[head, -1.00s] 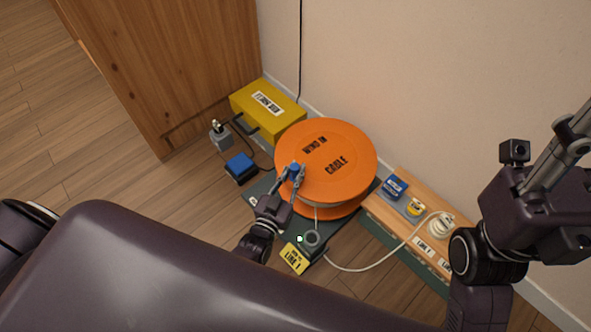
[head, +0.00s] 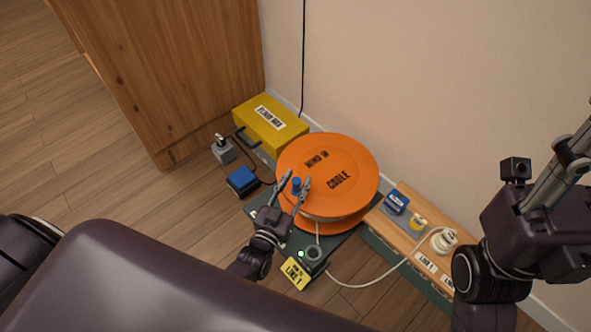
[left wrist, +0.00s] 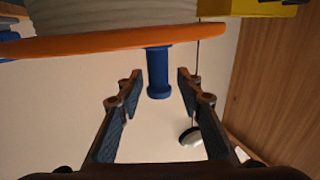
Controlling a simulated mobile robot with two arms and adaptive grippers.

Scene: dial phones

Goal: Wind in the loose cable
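The orange cable reel (head: 335,160), marked as a wind-in cable reel, sits on a dark green base (head: 345,236). Its blue crank knob (head: 296,185) stands up near its left rim. My left gripper (head: 297,180) is open, with one finger on each side of the knob and gaps showing. In the left wrist view the knob (left wrist: 158,75) stands between the two open fingers, apart from both. The loose white cable (head: 365,285) runs from the ring guide (head: 313,253) on the base to the right. My right gripper is out of view; only its arm shows at the right.
A yellow box (head: 268,122) and a blue-topped box (head: 242,180) lie left of the reel. A wooden ledge (head: 405,240) at the right holds a blue box (head: 397,201), a yellow item (head: 418,222) and a white plug (head: 443,241). The wall stands close behind.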

